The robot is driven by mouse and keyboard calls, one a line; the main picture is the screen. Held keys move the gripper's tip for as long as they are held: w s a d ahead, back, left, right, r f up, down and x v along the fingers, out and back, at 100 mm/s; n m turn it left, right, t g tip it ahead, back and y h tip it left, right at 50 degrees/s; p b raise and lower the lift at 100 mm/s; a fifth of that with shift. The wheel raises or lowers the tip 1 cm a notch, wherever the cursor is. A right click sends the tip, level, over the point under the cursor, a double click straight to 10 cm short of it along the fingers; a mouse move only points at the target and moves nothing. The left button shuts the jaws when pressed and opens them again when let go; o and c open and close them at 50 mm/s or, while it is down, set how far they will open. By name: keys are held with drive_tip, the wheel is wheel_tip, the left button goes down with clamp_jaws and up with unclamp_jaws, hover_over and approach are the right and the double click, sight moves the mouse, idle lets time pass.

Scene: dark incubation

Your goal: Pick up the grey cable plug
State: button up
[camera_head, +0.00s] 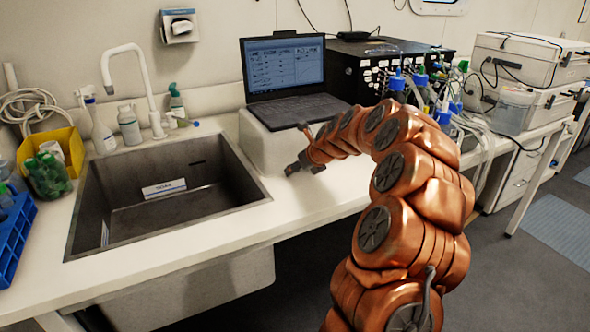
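I cannot make out the grey cable plug in this view; it may be hidden or too small to tell. My gripper (297,149) is at the end of my copper-coloured arm, in front of the white box under the laptop. Its two dark fingers are spread apart, one up by the box's top edge and one lower near the counter. I see nothing between them. My arm hides part of the counter to the right.
A laptop (285,66) stands open on the white box (262,145). A sink (165,205) lies left of my gripper. A black device (350,65) with cables and blue-capped bottles (396,82) stand behind my arm. Bare counter (290,212) lies in front.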

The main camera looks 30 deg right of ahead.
drive_tip(key=shift+c, duration=0.4)
drive_tip(key=c, duration=0.8)
drive_tip(key=shift+c, duration=0.2)
drive_tip(key=shift+d+r, duration=0.15)
drive_tip(key=shift+r, duration=1.55)
drive_tip(key=shift+s+r, duration=0.1)
drive_tip(key=shift+r, duration=0.1)
drive_tip(key=s, duration=0.5)
drive_tip(key=s+d+r+b, duration=0.1)
drive_tip(key=s, duration=0.4)
drive_tip(key=s+d+b, duration=0.1)
drive_tip(key=s, duration=0.4)
drive_tip(key=shift+s+r, duration=0.15)
drive_tip(key=shift+s, duration=0.15)
